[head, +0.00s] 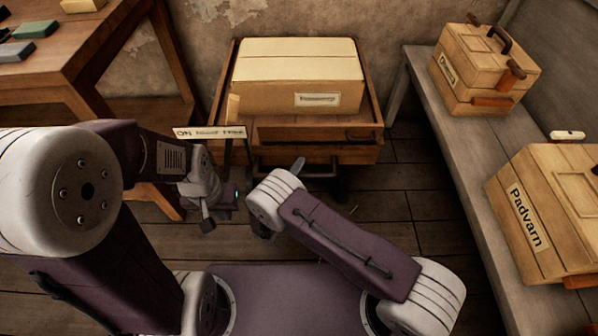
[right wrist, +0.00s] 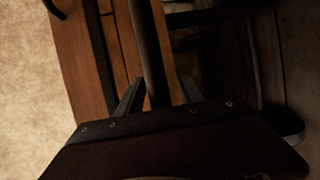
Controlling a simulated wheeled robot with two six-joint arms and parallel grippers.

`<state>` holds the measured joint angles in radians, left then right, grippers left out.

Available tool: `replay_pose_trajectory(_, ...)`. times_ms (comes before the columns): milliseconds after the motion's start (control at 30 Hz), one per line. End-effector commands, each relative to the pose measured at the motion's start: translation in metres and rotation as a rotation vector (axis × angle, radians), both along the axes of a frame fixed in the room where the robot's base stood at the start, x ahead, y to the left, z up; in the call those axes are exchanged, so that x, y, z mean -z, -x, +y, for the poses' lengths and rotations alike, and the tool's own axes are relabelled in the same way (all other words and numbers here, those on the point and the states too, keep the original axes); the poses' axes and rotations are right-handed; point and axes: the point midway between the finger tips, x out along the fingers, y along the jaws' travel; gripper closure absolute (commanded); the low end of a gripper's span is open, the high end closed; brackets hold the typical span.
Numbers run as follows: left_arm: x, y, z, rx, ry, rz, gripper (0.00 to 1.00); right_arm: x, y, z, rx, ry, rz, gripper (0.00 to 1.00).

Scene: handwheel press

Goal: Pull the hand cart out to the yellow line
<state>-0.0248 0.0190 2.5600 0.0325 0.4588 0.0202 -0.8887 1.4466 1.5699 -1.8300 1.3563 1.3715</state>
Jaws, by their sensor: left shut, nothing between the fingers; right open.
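The wooden hand cart (head: 318,153) stands against the back wall with a large labelled box (head: 300,75) in it. A dark bar (head: 318,172) runs across its near side. In the right wrist view a dark bar (right wrist: 148,50) passes between the fingers of my right gripper (right wrist: 158,92), which is open; contact cannot be told. In the head view the right gripper (head: 298,166) is mostly hidden behind its own wrist, close to the cart's bar. My left gripper (head: 207,224) is shut and empty, left of the cart's front. I see no yellow line.
A wooden table (head: 95,50) with small blocks stands at the left. A grey bench (head: 440,135) with wooden cases (head: 545,205) runs along the right. A pale lettered strip (head: 209,132) shows at the cart's left. Plank floor (head: 410,205) is open between cart and bench.

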Motion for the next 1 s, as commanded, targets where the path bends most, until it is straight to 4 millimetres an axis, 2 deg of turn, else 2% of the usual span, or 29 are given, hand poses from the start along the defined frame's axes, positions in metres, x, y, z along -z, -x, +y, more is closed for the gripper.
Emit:
replay_pose_trajectory(67,-0.0004,0.0000,0.0000,0.000,0.000,0.000,1.00,-0.0004,0.0001,0.0001,0.000,0.000,0.000,0.57)
replay_pose_trajectory(100,-0.0004,0.0000,0.0000,0.000,0.000,0.000,1.00,-0.0003,0.0002,0.0001,0.000,0.000,0.000,0.62)
replay_pose_trajectory(233,-0.0003,0.0000,0.0000,0.000,0.000,0.000,1.00,-0.0004,0.0003,0.0002,0.000,0.000,0.000,0.98)
replay_pose_trajectory(267,-0.0003,0.0000,0.0000,0.000,0.000,0.000,1.00,-0.0004,0.0003,0.0002,0.000,-0.001,0.000,1.00)
replay_pose_trajectory(1000,-0.0003,0.0000,0.0000,0.000,0.000,0.000,1.00,0.0001,0.0006,-0.0001,0.001,0.000,0.001,1.00)
